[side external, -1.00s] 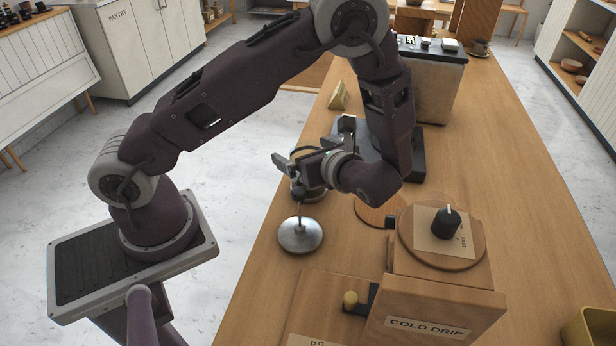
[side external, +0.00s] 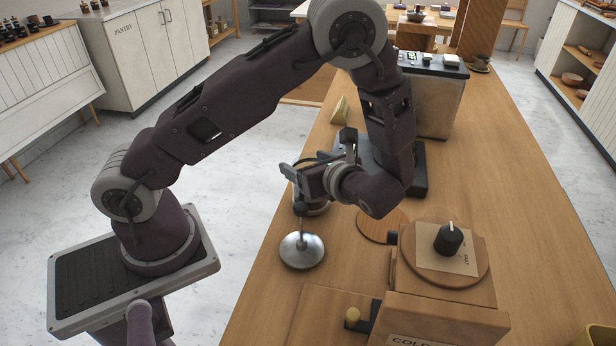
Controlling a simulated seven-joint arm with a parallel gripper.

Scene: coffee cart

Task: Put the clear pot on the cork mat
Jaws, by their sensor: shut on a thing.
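My gripper (side external: 318,176) is in the middle of the side view, above the counter's left part. It is shut on what appears to be the clear pot; the wrist and jaws hide most of it, and its glass is hard to make out. A rounded piece (side external: 312,207) with a pale and dark rim shows just below the jaws; I cannot tell if it is part of the pot. The cork mat appears to be the flat round brown disc (side external: 376,229) on the counter, right of and below the gripper. My wrist and the wooden box partly cover it.
The wooden cold drip box (side external: 465,285) with a black dial is close to the disc's right. A machine (side external: 436,95) stands behind.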

